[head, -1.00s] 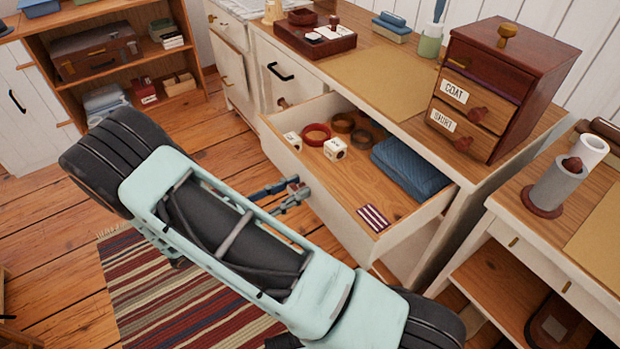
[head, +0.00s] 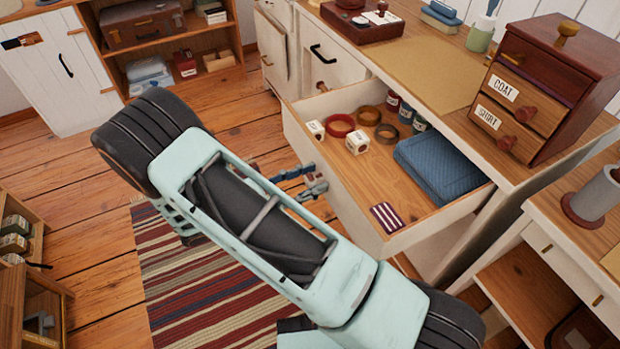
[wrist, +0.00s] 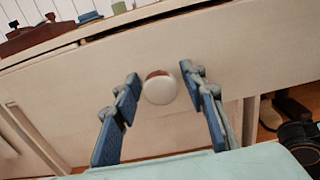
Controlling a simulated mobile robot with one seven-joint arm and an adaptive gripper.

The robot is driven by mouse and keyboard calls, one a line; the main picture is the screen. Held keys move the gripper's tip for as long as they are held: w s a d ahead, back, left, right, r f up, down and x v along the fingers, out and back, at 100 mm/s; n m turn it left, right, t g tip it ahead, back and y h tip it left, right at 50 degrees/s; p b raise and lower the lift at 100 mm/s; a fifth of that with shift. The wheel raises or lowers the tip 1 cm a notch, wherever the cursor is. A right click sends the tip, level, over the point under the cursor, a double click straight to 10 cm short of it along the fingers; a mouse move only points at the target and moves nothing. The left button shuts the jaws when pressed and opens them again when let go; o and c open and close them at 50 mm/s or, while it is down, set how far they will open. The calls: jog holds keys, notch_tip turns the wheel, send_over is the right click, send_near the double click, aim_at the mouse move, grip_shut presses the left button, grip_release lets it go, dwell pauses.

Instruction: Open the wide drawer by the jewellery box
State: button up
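The wide drawer (head: 345,207) is pulled out from the white dresser and its inside shows in the head view. It holds a blue folded cloth (head: 440,168), a striped card (head: 386,217), white cubes, rings and small jars. A dark red wooden box (head: 545,95) with small drawers labelled COAT and SHIRT stands on the top above it; this may be the jewellery box. My gripper (head: 318,180) is at the drawer's outer front. In the wrist view, its blue fingers (wrist: 163,108) are spread on either side of a round pale knob (wrist: 159,88), with gaps visible on both sides.
A dark red tray box (head: 362,22) and a green cup (head: 481,35) stand on the dresser top. A lower table with a grey cylinder (head: 596,194) is at the right. A striped rug (head: 190,270) lies on the floor. Open wood floor (head: 85,190) is at the left.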

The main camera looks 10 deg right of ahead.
jog(key=v, duration=1.2)
jog(key=shift+r, duration=0.15)
dwell(0.3)
